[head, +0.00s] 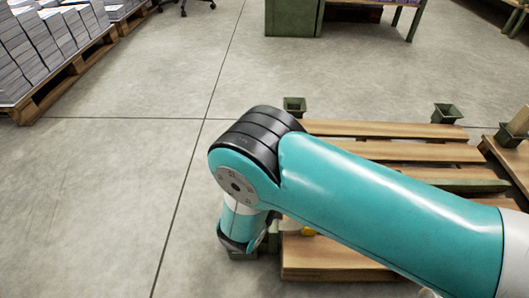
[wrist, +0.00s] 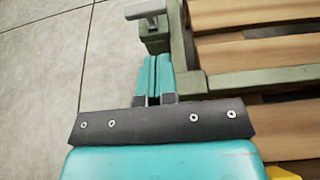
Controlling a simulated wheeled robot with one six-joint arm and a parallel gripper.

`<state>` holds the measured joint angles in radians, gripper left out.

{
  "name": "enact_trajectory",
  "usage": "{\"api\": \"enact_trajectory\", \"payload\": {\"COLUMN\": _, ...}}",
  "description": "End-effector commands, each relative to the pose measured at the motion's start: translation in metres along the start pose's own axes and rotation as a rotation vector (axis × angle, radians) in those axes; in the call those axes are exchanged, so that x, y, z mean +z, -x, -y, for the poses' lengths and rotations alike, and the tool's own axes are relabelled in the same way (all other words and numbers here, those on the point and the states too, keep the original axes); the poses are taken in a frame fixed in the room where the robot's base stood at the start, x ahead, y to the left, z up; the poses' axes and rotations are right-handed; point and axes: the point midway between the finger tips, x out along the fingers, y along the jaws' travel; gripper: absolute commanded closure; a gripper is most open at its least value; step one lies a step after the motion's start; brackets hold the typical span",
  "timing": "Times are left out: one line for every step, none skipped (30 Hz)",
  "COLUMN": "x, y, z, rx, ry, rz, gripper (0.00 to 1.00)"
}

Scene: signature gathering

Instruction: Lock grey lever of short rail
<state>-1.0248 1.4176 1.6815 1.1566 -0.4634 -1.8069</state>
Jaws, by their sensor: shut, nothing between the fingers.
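A light grey lever (wrist: 146,9) shows at the top of the wrist view, on a green metal corner post (wrist: 157,44) of a slatted wooden platform. The short green rail (wrist: 255,79) runs right from near my fingers, in front of the wooden slats. My gripper (wrist: 152,60) is shut and empty, its teal fingertips pointing at the corner post, just below the lever in the picture. I cannot tell whether the fingertips touch the post. In the head view my arm hides the lever and most of this corner.
The slatted platform (head: 385,130) with green corner sockets (head: 294,105) stands under and right of my arm. Stacks of paper on a pallet (head: 60,80) stand at the upper left. A green cabinet (head: 292,17) is at the back. The concrete floor at left is clear.

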Motion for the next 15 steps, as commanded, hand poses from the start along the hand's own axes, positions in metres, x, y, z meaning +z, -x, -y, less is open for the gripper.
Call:
{"api": "enact_trajectory", "payload": {"x": 0.0, "y": -0.001, "z": 0.0, "rx": -0.001, "ry": -0.001, "rz": 0.0, "gripper": 1.0}}
{"api": "enact_trajectory", "payload": {"x": -0.001, "y": -0.003, "z": 0.0, "rx": -0.001, "ry": -0.002, "rz": 0.0, "gripper": 1.0}}
{"api": "enact_trajectory", "payload": {"x": -0.001, "y": -0.005, "z": 0.0, "rx": -0.002, "ry": -0.003, "rz": 0.0, "gripper": 1.0}}
{"api": "enact_trajectory", "payload": {"x": -0.002, "y": -0.008, "z": 0.0, "rx": -0.002, "ry": -0.004, "rz": 0.0, "gripper": 1.0}}
{"api": "enact_trajectory", "payload": {"x": -0.002, "y": -0.012, "z": 0.001, "rx": -0.003, "ry": -0.004, "rz": 0.0, "gripper": 1.0}}
{"api": "enact_trajectory", "payload": {"x": -0.003, "y": -0.018, "z": 0.001, "rx": -0.003, "ry": -0.006, "rz": 0.0, "gripper": 1.0}}
{"api": "enact_trajectory", "payload": {"x": -0.004, "y": -0.023, "z": 0.001, "rx": -0.003, "ry": -0.006, "rz": 0.0, "gripper": 1.0}}
{"api": "enact_trajectory", "payload": {"x": -0.004, "y": -0.028, "z": 0.001, "rx": -0.004, "ry": -0.008, "rz": 0.002, "gripper": 1.0}}
{"api": "enact_trajectory", "payload": {"x": -0.005, "y": -0.036, "z": 0.001, "rx": -0.004, "ry": -0.009, "rz": 0.001, "gripper": 1.0}}
{"api": "enact_trajectory", "payload": {"x": -0.005, "y": -0.042, "z": 0.001, "rx": -0.004, "ry": -0.008, "rz": 0.0, "gripper": 1.0}}
{"api": "enact_trajectory", "payload": {"x": -0.005, "y": -0.048, "z": 0.001, "rx": -0.005, "ry": -0.009, "rz": 0.001, "gripper": 1.0}}
{"api": "enact_trajectory", "payload": {"x": -0.005, "y": -0.055, "z": 0.001, "rx": -0.004, "ry": -0.009, "rz": 0.001, "gripper": 1.0}}
{"api": "enact_trajectory", "payload": {"x": -0.005, "y": -0.061, "z": 0.001, "rx": -0.004, "ry": -0.008, "rz": 0.001, "gripper": 1.0}}
{"api": "enact_trajectory", "payload": {"x": -0.005, "y": -0.066, "z": 0.001, "rx": -0.004, "ry": -0.008, "rz": 0.001, "gripper": 1.0}}
{"api": "enact_trajectory", "payload": {"x": -0.005, "y": -0.073, "z": 0.001, "rx": -0.003, "ry": -0.008, "rz": 0.001, "gripper": 1.0}}
